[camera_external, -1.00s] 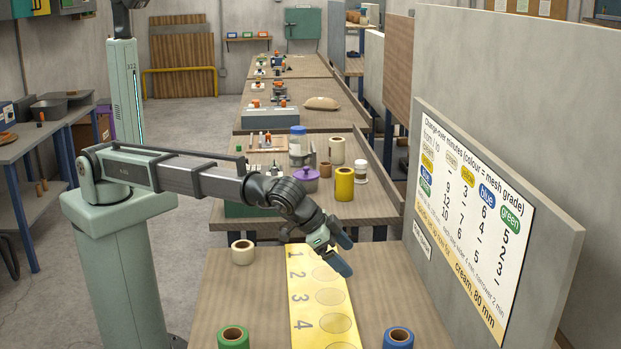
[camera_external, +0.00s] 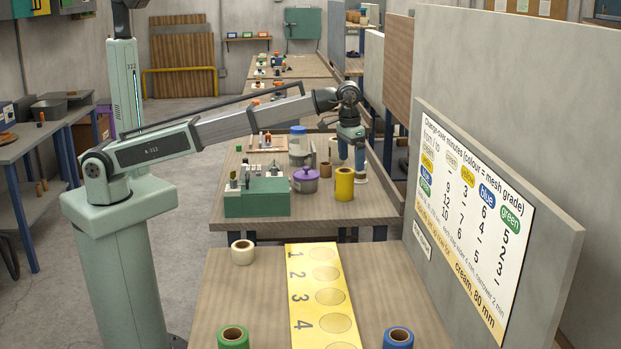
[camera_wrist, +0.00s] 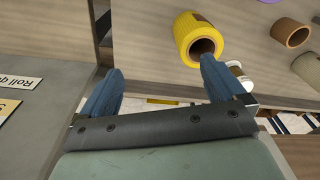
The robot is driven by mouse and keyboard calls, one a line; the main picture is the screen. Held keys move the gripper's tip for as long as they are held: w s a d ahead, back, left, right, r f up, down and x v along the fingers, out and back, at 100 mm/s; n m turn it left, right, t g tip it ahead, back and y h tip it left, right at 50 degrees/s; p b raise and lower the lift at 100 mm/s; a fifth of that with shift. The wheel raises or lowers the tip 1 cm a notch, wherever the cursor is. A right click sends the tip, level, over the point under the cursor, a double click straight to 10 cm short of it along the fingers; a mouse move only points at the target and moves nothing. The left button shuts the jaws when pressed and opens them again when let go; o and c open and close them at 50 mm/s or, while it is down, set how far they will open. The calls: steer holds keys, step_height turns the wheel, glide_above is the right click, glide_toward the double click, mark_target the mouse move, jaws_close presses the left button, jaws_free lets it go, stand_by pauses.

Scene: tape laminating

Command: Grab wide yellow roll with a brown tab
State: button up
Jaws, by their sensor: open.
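The wide yellow roll (camera_external: 344,186) stands upright near the front right of the second bench. My gripper (camera_external: 352,163) points down just behind the yellow roll. Its blue fingers are apart, with nothing between them. In the wrist view, the right finger of my gripper (camera_wrist: 162,70) overlaps the roll's lower edge in the picture; I cannot tell whether they touch.
A brown roll (camera_external: 325,170) and purple-lidded pot (camera_external: 306,180) stand left of the yellow roll. The front bench holds a cream roll (camera_external: 243,252), green roll (camera_external: 233,337), blue roll (camera_external: 398,338) and numbered yellow strip (camera_external: 303,330).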

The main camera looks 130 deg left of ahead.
steer(key=h, duration=0.1)
glide_toward(345, 170)
steer(key=w+d, duration=0.2)
steer(key=shift+n, duration=0.3)
step_height(345, 170, down, 9)
steer(key=shift+s+f, duration=0.1)
steer(key=shift+s, duration=0.05)
steer(key=shift+s+f, duration=0.15)
steer(key=shift+f, duration=1.1)
steer(key=shift+s+f, duration=0.1)
steer(key=shift+f, duration=1.2)
steer(key=c, duration=1.1)
